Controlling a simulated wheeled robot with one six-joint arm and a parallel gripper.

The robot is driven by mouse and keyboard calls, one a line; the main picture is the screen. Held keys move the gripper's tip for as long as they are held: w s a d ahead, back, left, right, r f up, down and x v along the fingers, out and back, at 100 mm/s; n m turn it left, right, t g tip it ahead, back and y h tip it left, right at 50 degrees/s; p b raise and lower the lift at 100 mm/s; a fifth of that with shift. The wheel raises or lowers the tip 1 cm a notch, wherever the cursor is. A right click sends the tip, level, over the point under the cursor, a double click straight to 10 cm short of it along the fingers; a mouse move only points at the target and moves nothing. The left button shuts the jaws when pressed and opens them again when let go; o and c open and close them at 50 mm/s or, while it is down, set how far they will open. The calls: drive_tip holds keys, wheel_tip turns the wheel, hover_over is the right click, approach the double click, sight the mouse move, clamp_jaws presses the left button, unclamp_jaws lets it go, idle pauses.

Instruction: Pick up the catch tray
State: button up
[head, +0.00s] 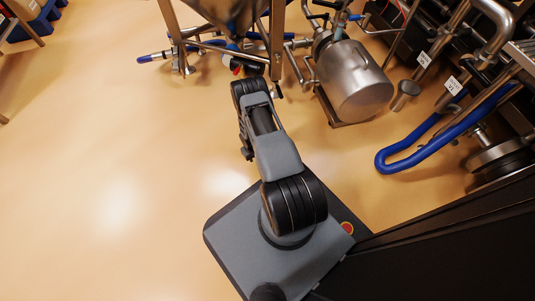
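I cannot make out a catch tray in the head view. The steel hopper (228,12) stands at the top edge on a metal frame, and only its lower part shows. My arm rises from my base and is folded, with its upper end just short of the hopper frame. A small dark part beside the arm looks like my gripper (246,151). It is mostly hidden by the arm, over bare floor, and its fingers cannot be told apart.
A steel tank (353,80) on a low stand is right of the hopper frame. A blue hose (420,148) loops out from pipework on the right. Another blue hose (150,58) lies by the frame's left leg. The floor (110,150) at left is clear.

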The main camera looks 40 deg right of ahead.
drive_tip(key=shift+r, duration=0.1)
drive_tip(key=shift+c, duration=0.2)
clamp_jaws()
idle(0.4)
